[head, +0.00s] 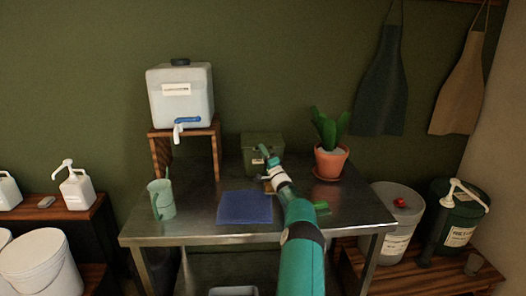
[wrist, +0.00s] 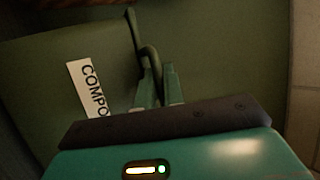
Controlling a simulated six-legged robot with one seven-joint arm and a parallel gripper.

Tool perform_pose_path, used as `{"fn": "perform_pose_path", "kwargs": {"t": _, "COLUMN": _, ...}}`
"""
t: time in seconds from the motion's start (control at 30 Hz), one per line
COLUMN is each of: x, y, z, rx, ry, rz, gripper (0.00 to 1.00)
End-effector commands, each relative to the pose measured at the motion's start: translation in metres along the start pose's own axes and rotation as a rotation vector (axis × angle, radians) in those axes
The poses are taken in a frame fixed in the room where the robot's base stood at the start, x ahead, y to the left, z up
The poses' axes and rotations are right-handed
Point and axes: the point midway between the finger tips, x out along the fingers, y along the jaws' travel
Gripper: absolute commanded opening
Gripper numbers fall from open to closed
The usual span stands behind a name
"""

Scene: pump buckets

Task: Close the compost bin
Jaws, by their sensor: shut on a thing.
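The compost bin (head: 250,143) is a dark green box at the back of the metal table, right of the water container's stand. In the wrist view its green wall (wrist: 45,75) fills the left, with a white label reading "COMPO" (wrist: 88,88). My gripper (head: 267,158) is in front of the bin and hides part of it. In the wrist view my gripper (wrist: 160,82) is shut on a dark green curved handle (wrist: 148,56) at the bin's edge. Whether the lid is fully down I cannot tell.
A blue cloth (head: 245,208) lies left of my arm, and a green jug (head: 161,200) stands at the table's left. A water container (head: 180,95) sits on a wooden stand (head: 160,152). A potted cactus (head: 330,160) stands close right of the bin.

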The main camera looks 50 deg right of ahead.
Motion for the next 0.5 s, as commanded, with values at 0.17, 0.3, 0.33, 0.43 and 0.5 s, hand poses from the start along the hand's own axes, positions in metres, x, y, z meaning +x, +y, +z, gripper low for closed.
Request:
{"fn": "perform_pose_path", "kwargs": {"t": 0.17, "x": -0.002, "y": 0.0027, "z": 0.002, "rx": 0.003, "ry": -0.002, "rz": 0.006, "gripper": 0.0}}
{"fn": "perform_pose_path", "kwargs": {"t": 0.3, "x": -0.0029, "y": 0.003, "z": 0.0026, "rx": 0.004, "ry": -0.002, "rz": 0.007, "gripper": 0.18}}
{"fn": "perform_pose_path", "kwargs": {"t": 0.33, "x": -0.003, "y": 0.0032, "z": 0.0026, "rx": 0.004, "ry": -0.001, "rz": 0.008, "gripper": 0.18}}
{"fn": "perform_pose_path", "kwargs": {"t": 0.43, "x": -0.003, "y": 0.0036, "z": 0.0026, "rx": 0.004, "ry": -0.001, "rz": 0.009, "gripper": 0.18}}
{"fn": "perform_pose_path", "kwargs": {"t": 0.5, "x": -0.003, "y": 0.0037, "z": 0.0026, "rx": 0.004, "ry": -0.001, "rz": 0.01, "gripper": 0.18}}
